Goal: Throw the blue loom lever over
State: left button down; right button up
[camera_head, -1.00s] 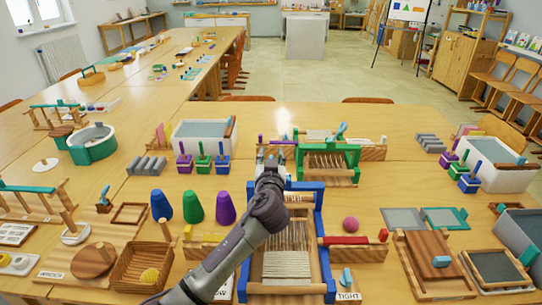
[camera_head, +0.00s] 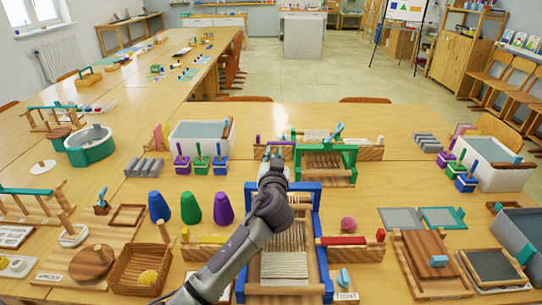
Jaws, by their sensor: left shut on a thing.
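The blue loom (camera_head: 318,215) stands in the front middle of the table, with pale threads (camera_head: 285,265) strung in its frame. My left gripper (camera_head: 273,158) is at the loom's far left corner, seen from behind. It is shut on the blue loom lever, which is mostly hidden by the gripper and wrist. My left arm crosses over the loom's left side. My right gripper is not in view.
A green loom (camera_head: 352,157) with a light blue lever (camera_head: 338,130) stands just behind. Blue, green and purple cones (camera_head: 191,208) stand to the left. A red block (camera_head: 345,240) and a pink ball (camera_head: 348,224) lie to the right, near a "TIGHT" label (camera_head: 346,296).

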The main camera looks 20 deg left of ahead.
pick_arm(q)
jog(key=w+d+m, duration=0.2)
jog(key=d+m, duration=0.4)
jog(key=m, duration=0.4)
jog(key=shift+d+f+p, duration=0.15)
jog(key=shift+d+p, duration=0.05)
jog(key=shift+p, duration=0.2)
jog(key=c, duration=1.3)
grip_release()
jog(key=shift+o, duration=0.6)
jog(key=shift+f, duration=0.1)
